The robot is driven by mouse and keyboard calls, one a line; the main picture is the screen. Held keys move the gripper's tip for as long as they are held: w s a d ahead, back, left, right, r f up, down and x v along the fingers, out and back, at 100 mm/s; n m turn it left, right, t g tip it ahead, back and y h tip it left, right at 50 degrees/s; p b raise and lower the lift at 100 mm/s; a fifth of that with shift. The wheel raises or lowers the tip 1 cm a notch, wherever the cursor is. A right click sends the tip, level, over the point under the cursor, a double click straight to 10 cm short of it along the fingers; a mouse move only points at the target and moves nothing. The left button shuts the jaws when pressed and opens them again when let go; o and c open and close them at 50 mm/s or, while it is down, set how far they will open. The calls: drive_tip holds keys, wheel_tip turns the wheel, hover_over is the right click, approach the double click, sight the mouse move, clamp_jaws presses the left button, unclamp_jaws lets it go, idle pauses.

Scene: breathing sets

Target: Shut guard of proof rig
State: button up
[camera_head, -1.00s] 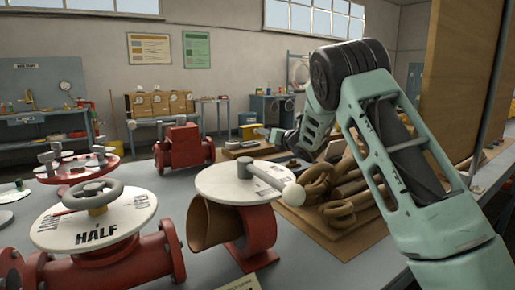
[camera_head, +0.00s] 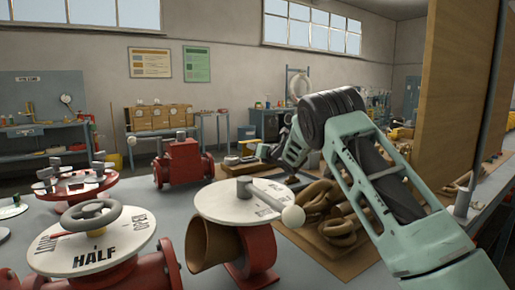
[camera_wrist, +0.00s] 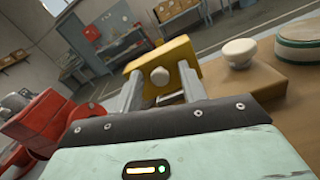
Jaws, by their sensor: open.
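In the wrist view a yellow block or plate (camera_wrist: 178,58) with a pale round knob (camera_wrist: 160,76) stands just beyond and between my fingertips. It may be the guard of the proof rig, but no label shows this. My gripper (camera_wrist: 162,88) is open, with a grey finger on each side of the knob; I cannot tell whether they touch it. In the head view my arm reaches to the far part of the bench, and its fingertips are hidden or too small to make out.
A red valve with a white HALF dial (camera_head: 93,243) and a red pipe piece with a white disc (camera_head: 246,201) stand near on the grey bench. A red valve body (camera_head: 182,162) stands farther back. Brown rings lie on a board (camera_head: 345,262). A tall wooden panel (camera_head: 455,85) rises right.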

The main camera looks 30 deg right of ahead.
sight(252, 141)
drive_tip(key=shift+c, duration=0.3)
clamp_jaws()
drive_tip(key=shift+r+p, duration=0.2)
drive_tip(key=shift+p, duration=0.2)
drive_tip(key=g+p, duration=0.1)
drive_tip(key=p, duration=0.5)
drive_tip(key=w+r+g+p, duration=0.1)
drive_tip(key=g+p, duration=0.1)
drive_tip(key=p, duration=0.4)
drive_tip(key=w+r+g+p, duration=0.1)
drive_tip(key=g+p, duration=0.1)
drive_tip(key=p, duration=0.4)
drive_tip(key=shift+w, duration=0.15)
drive_tip(key=g+p, duration=0.1)
drive_tip(key=p, duration=0.3)
drive_tip(key=w+g+p, duration=0.1)
drive_tip(key=p, duration=0.3)
drive_tip(key=shift+a+f, duration=0.1)
drive_tip(key=shift+f, duration=0.05)
drive_tip(key=g+p, duration=0.1)
drive_tip(key=p, duration=0.2)
drive_tip(key=shift+w+f, duration=0.2)
drive_tip(key=shift+w+f+g+h+p, duration=0.25)
drive_tip(key=shift+g+p, duration=0.25)
drive_tip(key=shift+p, duration=0.4)
